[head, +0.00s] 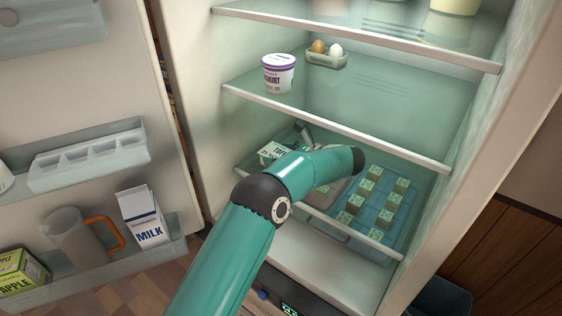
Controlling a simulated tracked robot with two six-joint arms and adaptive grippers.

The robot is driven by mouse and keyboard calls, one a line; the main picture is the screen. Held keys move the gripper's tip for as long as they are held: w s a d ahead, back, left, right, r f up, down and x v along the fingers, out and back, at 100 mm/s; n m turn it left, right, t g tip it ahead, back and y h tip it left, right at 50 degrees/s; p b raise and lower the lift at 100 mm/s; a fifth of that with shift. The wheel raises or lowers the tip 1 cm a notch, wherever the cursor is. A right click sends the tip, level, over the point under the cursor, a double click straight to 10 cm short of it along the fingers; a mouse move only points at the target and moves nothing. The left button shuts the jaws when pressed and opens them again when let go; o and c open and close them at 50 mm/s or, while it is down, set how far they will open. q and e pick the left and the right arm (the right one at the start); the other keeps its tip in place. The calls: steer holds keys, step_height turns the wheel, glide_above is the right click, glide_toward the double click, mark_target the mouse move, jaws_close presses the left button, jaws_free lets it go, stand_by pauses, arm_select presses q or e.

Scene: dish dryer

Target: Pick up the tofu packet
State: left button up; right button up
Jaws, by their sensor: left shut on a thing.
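The tofu packet (271,152), white with a green label and dark lettering, is at the left of the fridge's lower compartment, under the middle shelf. My left arm reaches in from the bottom of the view, and my left gripper (291,148) is at the packet's right side, shut on it. My forearm hides most of the gripper and part of the packet. I cannot tell whether the packet is lifted clear of the surface below. My right gripper is not in view.
A blue tray (388,217) with several small labelled blocks lies to the right in the lower compartment. Above, the middle glass shelf (340,128) holds a yoghurt tub (279,74) and an egg holder (327,61). The open door at left holds a milk carton (144,217) and a jug (70,235).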

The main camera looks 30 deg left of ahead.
arm_select(q)
steer(key=shift+r, duration=0.7)
steer(key=shift+s+d+b, duration=0.1)
steer(key=shift+s+b, duration=0.2)
steer(key=shift+b, duration=0.1)
steer(key=s+d+b, duration=0.4)
steer(key=s+b, duration=0.1)
steer(key=s, duration=1.2)
steer(key=shift+d+r+b, duration=0.15)
steer(key=shift+b, duration=0.15)
steer(key=shift+w, duration=0.1)
